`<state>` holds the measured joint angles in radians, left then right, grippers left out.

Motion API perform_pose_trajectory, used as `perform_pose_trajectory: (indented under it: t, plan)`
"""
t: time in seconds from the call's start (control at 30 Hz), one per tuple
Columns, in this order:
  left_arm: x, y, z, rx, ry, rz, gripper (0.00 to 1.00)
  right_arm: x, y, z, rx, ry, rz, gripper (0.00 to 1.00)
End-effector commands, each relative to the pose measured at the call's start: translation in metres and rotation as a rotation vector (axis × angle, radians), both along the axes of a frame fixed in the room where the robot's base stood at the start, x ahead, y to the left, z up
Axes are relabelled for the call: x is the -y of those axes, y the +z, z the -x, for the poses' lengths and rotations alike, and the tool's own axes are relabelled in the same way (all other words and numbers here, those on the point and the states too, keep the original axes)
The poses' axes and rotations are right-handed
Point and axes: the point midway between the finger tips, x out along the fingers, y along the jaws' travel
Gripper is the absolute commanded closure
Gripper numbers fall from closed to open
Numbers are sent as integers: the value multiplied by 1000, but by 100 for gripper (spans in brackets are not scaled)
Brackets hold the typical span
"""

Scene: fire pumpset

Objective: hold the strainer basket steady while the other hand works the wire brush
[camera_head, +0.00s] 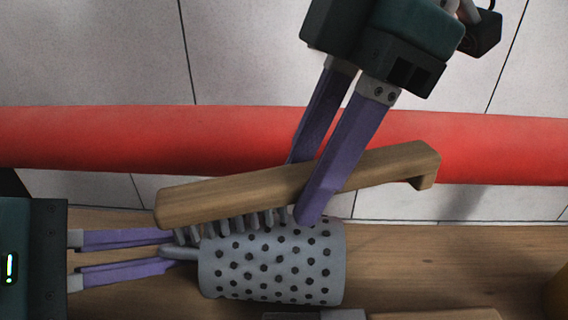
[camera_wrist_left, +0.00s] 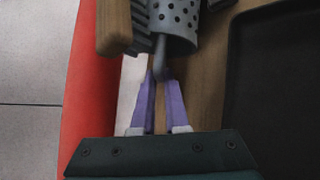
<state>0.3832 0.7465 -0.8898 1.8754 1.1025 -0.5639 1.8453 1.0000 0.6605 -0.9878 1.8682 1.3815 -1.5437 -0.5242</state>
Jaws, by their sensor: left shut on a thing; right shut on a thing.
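The strainer basket (camera_head: 272,268) is a grey cylinder with dark holes, lying on its side over the wooden surface. My left gripper (camera_head: 170,256) comes in from the left and is shut on the basket's grey handle; this grip also shows in the left wrist view (camera_wrist_left: 160,78), with the basket (camera_wrist_left: 178,22) beyond it. The wire brush (camera_head: 290,185) has a wooden handle and grey bristles (camera_head: 225,228) pointing down at the basket's upper side. My right gripper (camera_head: 305,190) comes from above and is shut around the brush's handle. Whether the bristles touch the basket is hard to tell.
A thick red pipe (camera_head: 100,138) runs across behind the wooden bench (camera_head: 440,260). A dark tray (camera_wrist_left: 280,90) lies right of the basket in the left wrist view. Partly cut-off objects sit at the bench's front edge, and a yellowish-brown one (camera_head: 558,295) at the right corner.

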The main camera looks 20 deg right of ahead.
Motion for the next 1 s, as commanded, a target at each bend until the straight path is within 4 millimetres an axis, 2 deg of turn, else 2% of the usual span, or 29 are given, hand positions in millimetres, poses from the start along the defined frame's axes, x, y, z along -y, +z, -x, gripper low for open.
perform_pose_trajectory:
  t: [0.63,1.0]
  plan:
    - [0,1,0,1,1,1,100,57,0,19,-3,-2,4,100]
    - [0,1,0,1,0,2,100,22,0,7,-1,2,0,100]
